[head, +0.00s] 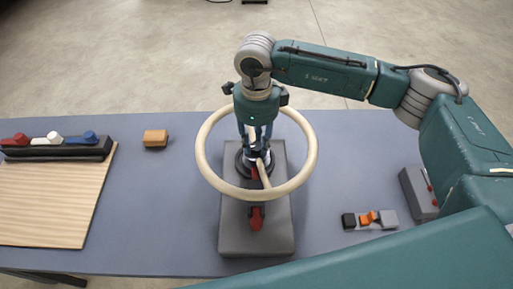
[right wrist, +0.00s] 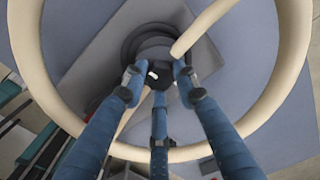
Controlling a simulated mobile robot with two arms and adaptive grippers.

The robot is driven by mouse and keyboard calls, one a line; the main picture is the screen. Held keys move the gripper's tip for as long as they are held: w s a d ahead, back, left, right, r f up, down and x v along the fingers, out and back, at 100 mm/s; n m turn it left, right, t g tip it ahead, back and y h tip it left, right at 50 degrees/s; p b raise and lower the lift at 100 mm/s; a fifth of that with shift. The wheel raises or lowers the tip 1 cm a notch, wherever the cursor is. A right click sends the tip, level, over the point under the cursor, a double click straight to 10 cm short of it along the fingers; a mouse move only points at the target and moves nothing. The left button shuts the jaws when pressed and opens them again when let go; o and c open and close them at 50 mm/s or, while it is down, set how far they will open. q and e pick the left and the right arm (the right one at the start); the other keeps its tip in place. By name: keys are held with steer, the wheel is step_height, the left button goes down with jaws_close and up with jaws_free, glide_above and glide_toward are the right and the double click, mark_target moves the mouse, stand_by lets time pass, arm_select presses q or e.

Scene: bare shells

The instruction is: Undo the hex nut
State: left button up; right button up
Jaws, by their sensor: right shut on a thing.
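A cream ring-shaped wheel (head: 311,158) stands above a grey block (head: 270,238) on the table, with one spoke running to its hub. My right gripper (head: 257,147) points down inside the ring, over the hub. In the right wrist view its three blue fingers (right wrist: 158,85) are closed around a small dark piece at the hub, which looks like the hex nut (right wrist: 160,75). The fingers hide most of the nut, so its shape and thread cannot be made out. A dark round base (right wrist: 134,40) lies below it. My left gripper is not in view.
A wooden board (head: 45,200) and a dark rack with red, white and blue pieces (head: 55,152) are at the left. An orange block (head: 155,138) lies near the back edge. Small parts (head: 370,219) and a grey box (head: 416,190) are at the right.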

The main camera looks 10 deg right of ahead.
mark_target(256, 145)
stand_by(0.3)
steer(key=o, duration=1.1)
steer(key=shift+o, duration=0.2)
step_height(256, 145, up, 12)
